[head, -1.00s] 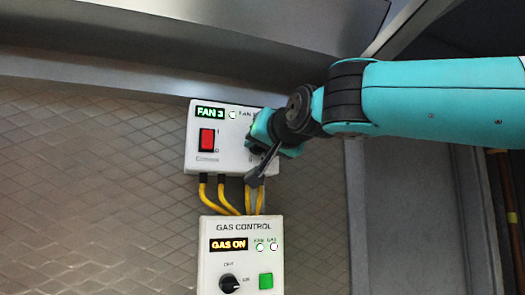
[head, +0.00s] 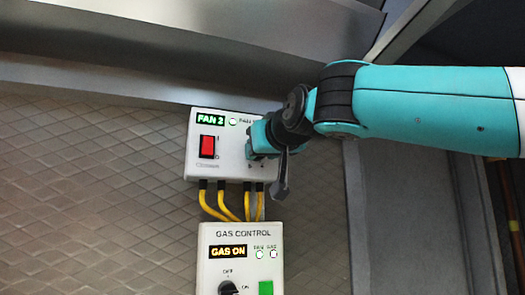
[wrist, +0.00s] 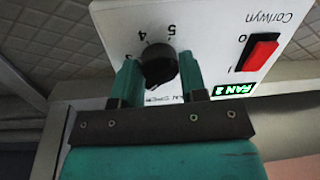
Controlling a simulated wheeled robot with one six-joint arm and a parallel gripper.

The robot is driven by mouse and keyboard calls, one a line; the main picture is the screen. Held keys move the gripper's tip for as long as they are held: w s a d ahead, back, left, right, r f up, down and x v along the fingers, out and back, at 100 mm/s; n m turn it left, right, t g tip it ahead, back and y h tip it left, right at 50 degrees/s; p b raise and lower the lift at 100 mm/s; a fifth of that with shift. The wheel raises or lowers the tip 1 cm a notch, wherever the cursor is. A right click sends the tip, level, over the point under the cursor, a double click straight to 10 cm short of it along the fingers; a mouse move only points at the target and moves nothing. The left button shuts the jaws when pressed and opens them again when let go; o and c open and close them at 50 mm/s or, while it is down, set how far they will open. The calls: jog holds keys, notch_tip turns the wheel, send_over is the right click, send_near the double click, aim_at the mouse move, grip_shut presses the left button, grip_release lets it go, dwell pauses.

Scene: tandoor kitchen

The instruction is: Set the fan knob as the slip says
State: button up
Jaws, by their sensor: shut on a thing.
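The white fan control box (head: 226,172) hangs on the tiled wall, with a green display (head: 210,119) reading FAN 2. Its black fan knob (wrist: 158,68) shows in the wrist view between my gripper's (wrist: 158,80) two teal fingers, which are shut on it. The numbers 3, 4 and 5 show on the plate beyond the knob; other marks are hidden by the fingers. In the head view my gripper (head: 255,140) covers the knob. The slip is not seen in these frames.
A red rocker switch (head: 207,147) is left of the knob on the same box. Yellow cables (head: 214,204) run down to a gas control box (head: 218,262) reading GAS ON, with its own black knob (head: 228,288) and green button (head: 265,288). A metal hood (head: 150,50) is above.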

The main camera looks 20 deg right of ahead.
jog(key=o, duration=0.9)
jog(key=s+d+r+b, duration=0.1)
jog(key=s+b, duration=0.5)
jog(key=s, duration=1.1)
jog(key=shift+s, duration=0.2)
jog(key=shift+r, duration=0.1)
